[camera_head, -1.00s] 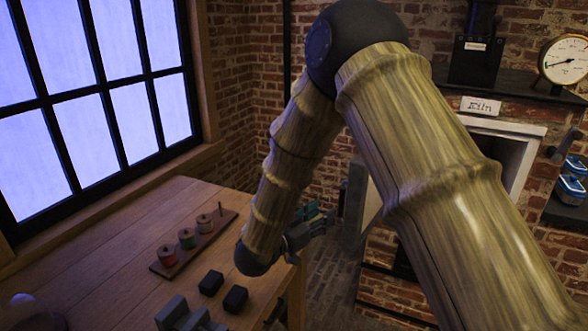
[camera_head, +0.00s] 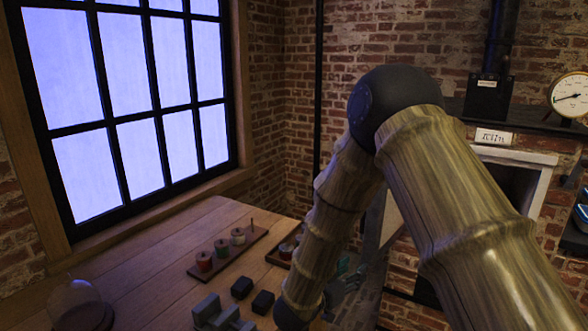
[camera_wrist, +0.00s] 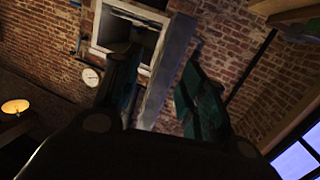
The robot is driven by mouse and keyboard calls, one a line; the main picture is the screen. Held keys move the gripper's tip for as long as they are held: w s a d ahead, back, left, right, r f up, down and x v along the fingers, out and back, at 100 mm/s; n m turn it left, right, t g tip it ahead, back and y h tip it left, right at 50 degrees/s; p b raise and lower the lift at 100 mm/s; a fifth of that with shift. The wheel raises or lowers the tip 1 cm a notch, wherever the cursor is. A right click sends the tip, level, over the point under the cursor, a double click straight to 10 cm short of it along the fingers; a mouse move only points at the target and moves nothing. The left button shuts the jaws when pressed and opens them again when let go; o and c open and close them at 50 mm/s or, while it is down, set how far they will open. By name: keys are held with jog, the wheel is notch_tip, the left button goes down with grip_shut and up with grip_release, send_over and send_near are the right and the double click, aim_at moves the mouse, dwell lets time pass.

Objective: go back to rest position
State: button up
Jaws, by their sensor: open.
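My gripper (camera_head: 345,280) is partly hidden behind my bamboo-textured arm in the head view, beyond the right edge of the workbench (camera_head: 150,250). In the wrist view, my gripper (camera_wrist: 160,100) has its two fingers spread apart with nothing between them. The wrist camera looks past them at the brick wall and the white-framed kiln opening (camera_wrist: 130,35). The kiln also shows in the head view, its frame (camera_head: 535,180) partly behind my arm and below a label reading "Kiln" (camera_head: 492,137).
The workbench holds a rack of thread-like spools (camera_head: 222,247), two black blocks (camera_head: 252,294), a grey fixture (camera_head: 215,314) and a glass dome (camera_head: 75,298). A dial gauge (camera_head: 570,95) stands on the kiln shelf. A window (camera_head: 130,110) is at the left.

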jog(key=s+d+f+n+g+y, duration=0.1)
jog(key=s+d+f+n+y, duration=0.15)
jog(key=s+f, duration=0.5)
jog(key=s+d+f+n+g+y, duration=0.1)
jog(key=s+f+n+g+y, duration=0.2)
jog(key=f, duration=0.8)
jog(key=s+d+f+n+y, duration=0.1)
jog(key=s+d+f+y, duration=0.15)
jog(key=s+f, duration=0.55)
jog(key=s+f+g+y, duration=0.1)
jog(key=s+f+g, duration=0.1)
jog(key=s, duration=0.7)
jog(key=s+d+f+n+g+y, duration=0.1)
jog(key=s+f+g, duration=0.2)
jog(key=s, duration=0.6)
jog(key=s+f+g+y, duration=0.2)
jog(key=s+f, duration=0.3)
jog(key=s, duration=0.4)
jog(key=shift+s+d+g, duration=0.25)
jog(key=shift+s+g, duration=0.15)
jog(key=shift+g, duration=0.1)
jog(key=shift+w, duration=0.1)
